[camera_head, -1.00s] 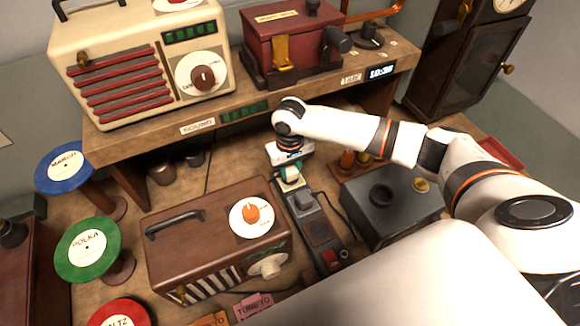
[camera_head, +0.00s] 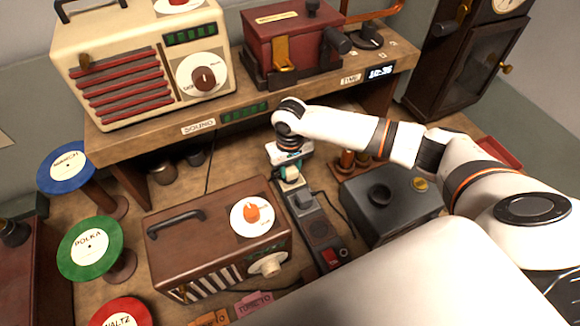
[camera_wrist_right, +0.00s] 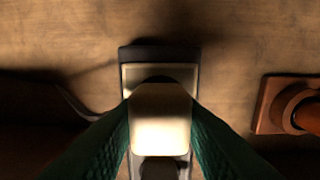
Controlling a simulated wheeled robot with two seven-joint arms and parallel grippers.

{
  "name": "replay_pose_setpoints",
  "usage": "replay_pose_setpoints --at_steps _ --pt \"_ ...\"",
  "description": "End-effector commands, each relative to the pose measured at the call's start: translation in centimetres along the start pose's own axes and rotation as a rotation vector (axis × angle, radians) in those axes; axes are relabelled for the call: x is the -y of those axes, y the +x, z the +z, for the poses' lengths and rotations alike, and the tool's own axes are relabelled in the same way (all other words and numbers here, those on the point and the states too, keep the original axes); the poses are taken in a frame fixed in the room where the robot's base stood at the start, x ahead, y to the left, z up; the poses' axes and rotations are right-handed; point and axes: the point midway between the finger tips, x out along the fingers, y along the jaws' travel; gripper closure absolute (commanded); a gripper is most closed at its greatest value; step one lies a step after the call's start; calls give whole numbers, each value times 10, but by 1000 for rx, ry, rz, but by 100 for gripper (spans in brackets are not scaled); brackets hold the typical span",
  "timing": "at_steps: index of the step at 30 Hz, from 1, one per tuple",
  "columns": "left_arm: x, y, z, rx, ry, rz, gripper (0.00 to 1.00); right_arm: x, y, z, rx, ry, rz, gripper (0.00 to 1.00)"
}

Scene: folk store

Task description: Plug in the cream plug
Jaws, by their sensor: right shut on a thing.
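My right gripper (camera_head: 289,168) points down over the far end of a dark power strip (camera_head: 318,228). It is shut on the cream plug (camera_head: 291,174). In the right wrist view the plug (camera_wrist_right: 160,120) sits between the two dark green finger pads, over the pale top of the strip (camera_wrist_right: 133,75). Part of a dark round socket shows just beyond the plug. I cannot tell whether the plug is seated or just above the strip. A grey plug (camera_head: 304,199) sits in the strip nearer me. My left gripper is not in view.
A brown radio (camera_head: 190,238) stands left of the strip and a dark grey box (camera_head: 395,212) right of it. A shelf (camera_head: 160,133) with a cream radio (camera_head: 140,60) and a red box (camera_head: 288,42) stands behind. A red switch (camera_head: 330,257) is at the strip's near end.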

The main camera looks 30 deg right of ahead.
Motion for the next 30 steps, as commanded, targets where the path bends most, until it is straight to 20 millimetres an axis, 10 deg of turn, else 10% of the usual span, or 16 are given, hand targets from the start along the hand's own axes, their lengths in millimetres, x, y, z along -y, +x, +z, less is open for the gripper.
replay_pose_setpoints --at_steps 30 --pt "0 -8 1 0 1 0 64 0 5 0 0 -1 1 88"
